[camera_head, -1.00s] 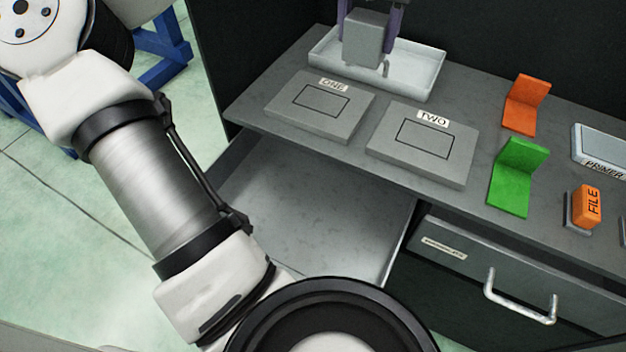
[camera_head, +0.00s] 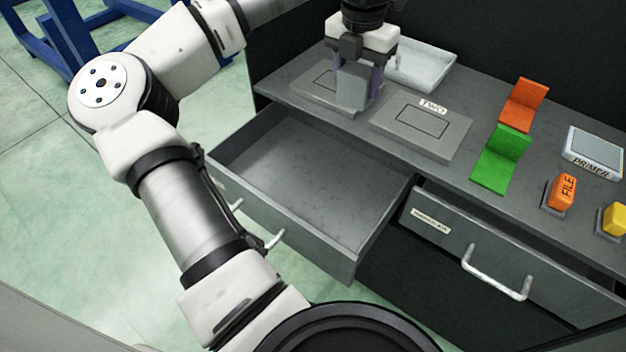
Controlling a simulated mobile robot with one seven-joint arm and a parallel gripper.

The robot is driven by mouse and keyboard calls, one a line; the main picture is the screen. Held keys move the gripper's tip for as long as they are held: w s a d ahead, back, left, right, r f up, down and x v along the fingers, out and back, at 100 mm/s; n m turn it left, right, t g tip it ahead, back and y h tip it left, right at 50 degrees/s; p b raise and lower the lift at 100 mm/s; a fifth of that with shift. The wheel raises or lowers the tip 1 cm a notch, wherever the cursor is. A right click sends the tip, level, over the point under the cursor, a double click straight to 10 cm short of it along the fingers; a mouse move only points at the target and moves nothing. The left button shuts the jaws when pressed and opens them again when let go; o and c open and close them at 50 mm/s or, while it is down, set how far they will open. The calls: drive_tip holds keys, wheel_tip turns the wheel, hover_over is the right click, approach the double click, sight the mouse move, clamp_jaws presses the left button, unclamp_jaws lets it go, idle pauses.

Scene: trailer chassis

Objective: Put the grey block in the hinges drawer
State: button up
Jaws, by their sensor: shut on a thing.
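My gripper (camera_head: 359,90) is shut on the grey block (camera_head: 353,92), a plain upright block held between its purple fingers. It holds the block over or near the plate ONE (camera_head: 318,84), whose label is hidden; I cannot tell how high above it the block is. A wide grey drawer (camera_head: 270,204) below the bench's left side is pulled out and looks empty.
A pale tray (camera_head: 425,68) stands at the back of the bench. Plate TWO (camera_head: 421,128) lies right of the block. Orange (camera_head: 524,103) and green (camera_head: 501,160) brackets, a PRIMER box (camera_head: 594,150), an orange FILE block (camera_head: 563,190) and a yellow block (camera_head: 614,218) stand further right.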

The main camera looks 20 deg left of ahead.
drive_tip(key=a+f+p, duration=0.2)
drive_tip(key=a+f, duration=0.7)
drive_tip(key=f, duration=0.6)
drive_tip(key=b, duration=0.2)
hover_over(301, 192)
wheel_tip(301, 192, down, 13)
drive_tip(key=shift+m, duration=0.3)
drive_tip(key=shift+f+b, duration=1.4)
drive_tip(key=shift+f, duration=1.35)
drive_tip(key=shift+f, duration=0.1)
drive_tip(key=o, duration=0.7)
drive_tip(key=shift+f, duration=0.1)
drive_tip(key=shift+c, duration=0.2)
drive_tip(key=o, duration=0.4)
